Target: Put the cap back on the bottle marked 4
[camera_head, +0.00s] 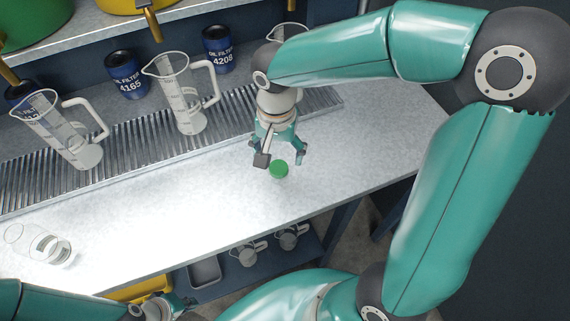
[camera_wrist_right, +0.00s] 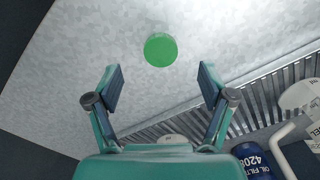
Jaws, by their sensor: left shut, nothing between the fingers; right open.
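A round green cap (camera_head: 279,169) lies on the pale metal bench. My right gripper (camera_head: 281,157) is open above it. In the right wrist view, the green cap (camera_wrist_right: 160,49) appears just beyond and between the open fingertips of my right gripper (camera_wrist_right: 159,82), with nothing held. A clear glass vessel (camera_head: 52,248), seemingly without a cap, is at the bench's left front; no number 4 is readable on it. My left gripper (camera_head: 183,303) is low at the bottom left, below the bench's front edge, shut and empty.
Clear measuring jugs (camera_head: 186,95) stand on a ribbed grating (camera_head: 140,138) at the back. Blue oil filter cans (camera_head: 124,74) are behind them. A shelf below the bench holds more jugs (camera_head: 248,254) and a grey tray (camera_head: 204,272). The bench's middle is clear.

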